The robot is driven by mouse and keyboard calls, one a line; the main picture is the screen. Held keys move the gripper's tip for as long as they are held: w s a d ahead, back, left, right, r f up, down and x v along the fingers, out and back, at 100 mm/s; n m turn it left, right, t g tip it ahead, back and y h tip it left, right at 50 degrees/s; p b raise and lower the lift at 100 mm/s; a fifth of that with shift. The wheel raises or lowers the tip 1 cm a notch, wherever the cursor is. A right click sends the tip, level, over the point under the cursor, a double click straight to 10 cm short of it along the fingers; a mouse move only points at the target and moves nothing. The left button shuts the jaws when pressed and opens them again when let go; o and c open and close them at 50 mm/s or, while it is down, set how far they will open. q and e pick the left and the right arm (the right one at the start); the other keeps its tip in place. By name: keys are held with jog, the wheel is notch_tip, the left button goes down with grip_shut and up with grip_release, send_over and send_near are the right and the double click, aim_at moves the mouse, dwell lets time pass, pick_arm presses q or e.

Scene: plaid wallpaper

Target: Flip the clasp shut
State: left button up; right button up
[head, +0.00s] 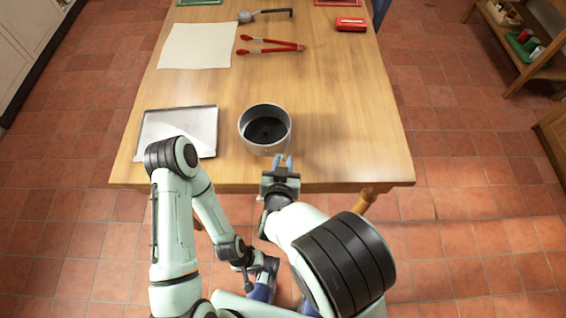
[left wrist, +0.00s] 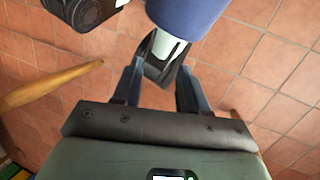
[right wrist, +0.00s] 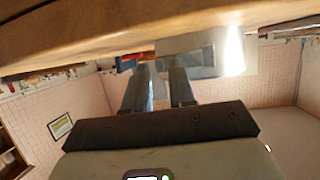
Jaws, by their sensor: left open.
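I cannot make out a clasp in any view. My right gripper (head: 283,160) is at the table's near edge, just in front of the metal pot (head: 265,146). My left gripper (head: 268,264) is low in front of the table, over the floor. In the left wrist view (left wrist: 157,75) its fingers are wide apart and empty.
A metal tray (head: 180,125) lies on the near left of the wooden table (head: 340,120). Red tongs (head: 272,47), a pale sheet (head: 197,46) and a dark-handled tool (head: 265,14) lie farther back.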

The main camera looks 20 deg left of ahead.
grip_shut()
jog(key=shift+w, duration=0.1)
jog(key=shift+w+d+f+n+g+y+b, duration=0.1)
jog(key=shift+w+d+n+g+y+b, duration=0.15)
jog(key=shift+n+y+b, duration=0.25)
jog(key=shift+w+d+f+n+g+y+b, duration=0.15)
jog(key=shift+w+n+y+b, duration=0.2)
jog(key=shift+y, duration=0.25)
jog(key=shift+w+a+r+n+g+y+b, duration=0.1)
jog(key=shift+w+n+g+y+b, duration=0.15)
jog(key=shift+n+y+b, duration=0.25)
jog(key=shift+w+a+r+n+g+y+b, duration=0.1)
jog(key=shift+n+g+y+b, duration=0.15)
jog(key=shift+n+y+b, duration=0.25)
jog(key=shift+o, duration=1.8)
grip_release()
jog(key=shift+s+d+r, duration=0.1)
